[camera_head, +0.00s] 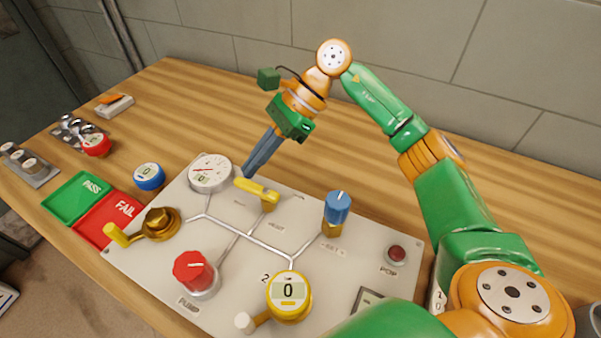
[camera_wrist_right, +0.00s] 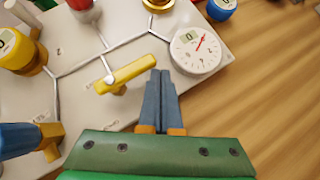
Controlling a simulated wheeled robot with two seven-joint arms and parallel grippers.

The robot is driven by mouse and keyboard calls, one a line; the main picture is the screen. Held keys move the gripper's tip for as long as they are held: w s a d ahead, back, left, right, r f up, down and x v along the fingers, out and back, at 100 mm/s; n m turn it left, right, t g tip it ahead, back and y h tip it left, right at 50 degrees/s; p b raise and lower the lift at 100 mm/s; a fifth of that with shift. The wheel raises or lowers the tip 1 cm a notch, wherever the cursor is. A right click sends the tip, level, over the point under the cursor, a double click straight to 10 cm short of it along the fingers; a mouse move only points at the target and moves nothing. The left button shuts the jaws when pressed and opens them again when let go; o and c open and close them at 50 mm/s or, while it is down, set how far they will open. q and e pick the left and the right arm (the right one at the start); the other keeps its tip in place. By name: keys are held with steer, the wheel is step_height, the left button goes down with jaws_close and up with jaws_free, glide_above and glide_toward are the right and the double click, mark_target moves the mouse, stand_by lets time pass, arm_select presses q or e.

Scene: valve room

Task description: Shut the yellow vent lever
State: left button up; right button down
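A yellow lever (camera_head: 255,190) sits on a small brass valve at the back of the pale panel (camera_head: 140,262), right of the white dial gauge (camera_head: 210,172). Its handle lies across the pipe line below it. The lever also shows in the right wrist view (camera_wrist_right: 128,74), left of the fingertips. The label near it is too small to read surely. My right gripper (camera_head: 248,172) points down just behind the lever. Its blue fingers (camera_wrist_right: 160,75) are together with nothing between them, apparently apart from the lever. My left gripper is out of view.
The panel also carries a brass valve with a yellow handle (camera_head: 117,234), a red knob (camera_head: 193,271), a blue-topped valve (camera_head: 337,208), a yellow digital gauge (camera_head: 288,295) and a red button (camera_head: 397,253). Green (camera_head: 75,199) and red trays lie left. Wood behind the panel is clear.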

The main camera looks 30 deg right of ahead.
steer(key=v, duration=0.7)
stand_by(0.4)
